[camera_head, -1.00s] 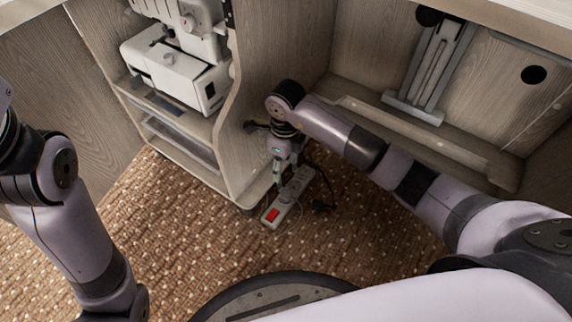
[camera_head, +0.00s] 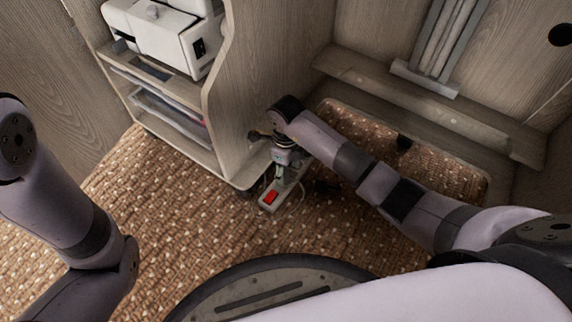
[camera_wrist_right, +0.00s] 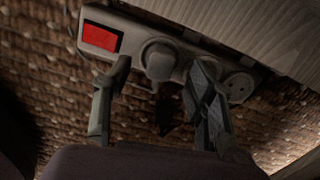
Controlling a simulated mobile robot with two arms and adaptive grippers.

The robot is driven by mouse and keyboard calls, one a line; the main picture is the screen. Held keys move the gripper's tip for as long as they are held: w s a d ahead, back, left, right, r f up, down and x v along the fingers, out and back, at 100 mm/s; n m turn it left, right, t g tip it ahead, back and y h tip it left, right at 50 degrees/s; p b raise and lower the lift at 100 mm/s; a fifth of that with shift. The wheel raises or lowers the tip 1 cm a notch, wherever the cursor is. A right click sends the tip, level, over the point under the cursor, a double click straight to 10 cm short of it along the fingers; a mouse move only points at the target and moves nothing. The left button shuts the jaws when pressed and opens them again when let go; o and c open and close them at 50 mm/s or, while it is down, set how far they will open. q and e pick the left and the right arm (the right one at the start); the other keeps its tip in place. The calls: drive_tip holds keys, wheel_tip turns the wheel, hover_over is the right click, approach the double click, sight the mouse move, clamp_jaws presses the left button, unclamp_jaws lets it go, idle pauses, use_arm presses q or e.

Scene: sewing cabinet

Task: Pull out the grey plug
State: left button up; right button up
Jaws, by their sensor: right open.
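The grey plug (camera_wrist_right: 158,60) sits in a socket of the white power strip (camera_wrist_right: 190,52), close to the strip's red switch (camera_wrist_right: 100,37). My right gripper (camera_wrist_right: 160,78) is open, with one finger on each side of the plug; I cannot tell whether either finger touches it. In the head view, my right gripper (camera_head: 284,175) points down over the power strip (camera_head: 268,204) on the carpet and hides most of it, including the plug. My left arm shows at the left, but its gripper is out of view.
The wooden cabinet wall (camera_head: 245,100) stands close to the strip on its left. A sewing machine (camera_head: 160,35) sits on the shelf there. A dark cable end (camera_head: 325,185) lies on the carpet right of the strip. The carpet in front is clear.

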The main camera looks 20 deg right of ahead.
drive_tip(key=shift+f+b, duration=0.35)
drive_tip(key=shift+f, duration=0.6)
drive_tip(key=shift+c, duration=0.6)
clamp_jaws()
